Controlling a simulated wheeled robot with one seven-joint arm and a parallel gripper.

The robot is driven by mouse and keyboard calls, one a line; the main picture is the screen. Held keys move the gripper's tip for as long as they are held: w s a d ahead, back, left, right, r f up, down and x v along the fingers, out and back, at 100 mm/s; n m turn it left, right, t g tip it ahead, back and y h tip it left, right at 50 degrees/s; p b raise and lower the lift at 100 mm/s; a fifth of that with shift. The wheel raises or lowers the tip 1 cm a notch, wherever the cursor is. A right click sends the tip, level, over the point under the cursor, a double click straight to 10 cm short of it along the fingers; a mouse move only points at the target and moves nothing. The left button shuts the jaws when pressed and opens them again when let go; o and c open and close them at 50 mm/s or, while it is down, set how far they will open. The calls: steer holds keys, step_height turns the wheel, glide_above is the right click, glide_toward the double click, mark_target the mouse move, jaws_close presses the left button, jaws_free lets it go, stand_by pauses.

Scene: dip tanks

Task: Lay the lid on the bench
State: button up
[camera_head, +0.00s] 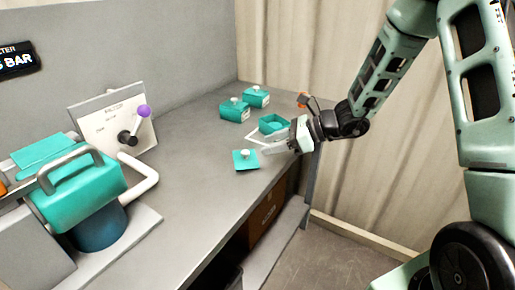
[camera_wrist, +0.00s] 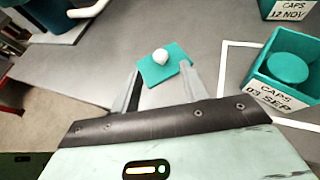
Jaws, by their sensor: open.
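The lid is a flat teal square with a white round knob. It lies on the grey bench (camera_head: 190,165) in the head view, and the lid (camera_head: 246,159) is near the front edge. In the wrist view the lid (camera_wrist: 164,66) is just beyond my fingertips, knob up. My gripper (camera_head: 265,150) is open beside the lid, and its two fingers (camera_wrist: 160,80) show apart with nothing held between them. An open teal box (camera_head: 273,124) stands behind my gripper. In the wrist view this box (camera_wrist: 254,88) has a round teal cap inside and a label reading "CAPS 03 SEP".
Two lidded teal boxes (camera_head: 235,109) (camera_head: 257,96) stand at the back of the bench. A white outline (camera_wrist: 222,60) is marked around the open box. A lever panel (camera_head: 115,125) and a teal tank cover (camera_head: 80,190) with a handle stand at the left. The bench middle is clear.

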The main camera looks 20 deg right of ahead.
steer(key=v, duration=0.5)
steer(key=s+a+r+n+g+h, duration=0.2)
steer(key=s+a+n+g, duration=0.5)
steer(key=s+a+n, duration=0.5)
steer(key=s+a+n+h, duration=0.4)
steer(key=s+n+h, duration=0.4)
steer(key=s+n, duration=0.8)
steer(key=n, duration=0.3)
steer(key=shift+s+a+n, duration=0.2)
steer(key=shift+s+n, duration=0.1)
steer(key=shift+n, duration=0.1)
steer(key=shift+r, duration=0.1)
